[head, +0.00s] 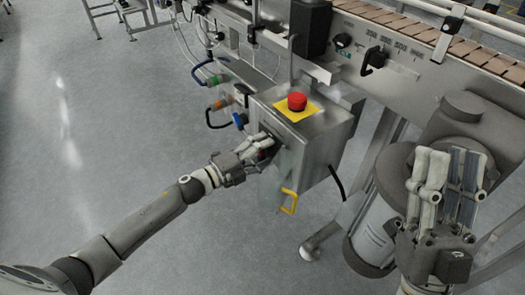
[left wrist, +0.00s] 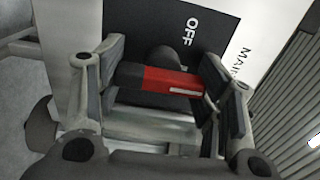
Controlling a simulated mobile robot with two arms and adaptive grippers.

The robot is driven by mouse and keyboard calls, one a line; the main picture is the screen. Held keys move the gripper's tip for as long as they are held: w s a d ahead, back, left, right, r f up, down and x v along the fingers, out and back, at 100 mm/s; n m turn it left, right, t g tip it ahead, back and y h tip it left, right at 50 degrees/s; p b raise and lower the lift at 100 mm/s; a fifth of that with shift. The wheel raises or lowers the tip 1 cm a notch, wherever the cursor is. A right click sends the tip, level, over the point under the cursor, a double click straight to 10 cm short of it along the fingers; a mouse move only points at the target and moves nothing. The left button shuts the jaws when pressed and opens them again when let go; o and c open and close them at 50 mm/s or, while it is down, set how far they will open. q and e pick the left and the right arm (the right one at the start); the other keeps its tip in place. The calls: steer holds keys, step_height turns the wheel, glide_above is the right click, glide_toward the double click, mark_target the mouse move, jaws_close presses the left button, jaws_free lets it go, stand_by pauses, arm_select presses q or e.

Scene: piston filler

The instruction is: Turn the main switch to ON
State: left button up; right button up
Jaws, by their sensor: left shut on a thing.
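The main switch has a red handle (left wrist: 172,80) with a white mark near its right end, on a black plate (left wrist: 216,24) in the left wrist view. The word OFF is printed on the plate above the handle in that view. The handle lies across the picture, its marked end toward the MAIN label (left wrist: 243,62). My left gripper (left wrist: 165,84) is shut on the handle, one finger at each end. In the head view my left gripper (head: 264,146) is at the steel control box's left side and hides most of the switch. My right gripper (head: 447,172) is empty, its fingers apart.
The steel control box (head: 325,140) carries a red emergency button (head: 297,101) on a yellow plate. A yellow hook-shaped handle (head: 290,203) hangs below my left gripper. Coloured hose fittings (head: 216,80) are behind it. A motor (head: 375,222) stands near my right gripper.

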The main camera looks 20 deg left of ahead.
arm_select(q)
steer(key=shift+f, duration=0.1)
stand_by(0.5)
steer(key=o, duration=1)
steer(key=v, duration=1.2)
steer(key=shift+a, duration=0.1)
